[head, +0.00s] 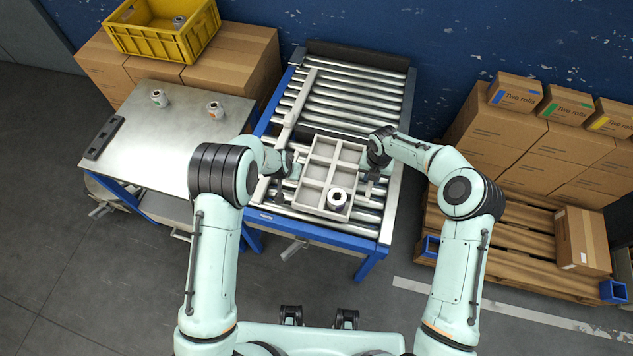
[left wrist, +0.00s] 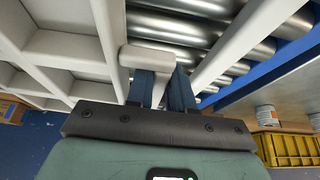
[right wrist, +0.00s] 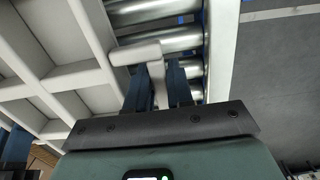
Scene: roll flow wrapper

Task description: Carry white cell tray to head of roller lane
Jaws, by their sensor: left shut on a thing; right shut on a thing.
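The white cell tray (head: 319,151) is over the near half of the roller lane (head: 345,86), with one roll (head: 337,198) in its near right cell; the other cells look empty. My left gripper (head: 289,172) is at the tray's left side, shut on a tray handle; the left wrist view shows the fingers (left wrist: 160,92) around the white handle. My right gripper (head: 375,166) is at the tray's right side, and the right wrist view shows its fingers (right wrist: 160,88) shut on the other handle. I cannot tell whether the tray touches the rollers.
A steel table (head: 165,135) with two small rolls stands left of the lane. A yellow crate (head: 163,40) sits on cartons behind it. Cartons on a pallet (head: 500,215) stand at the right. A pale guide rail (head: 294,110) runs along the lane's left side; the far rollers are clear.

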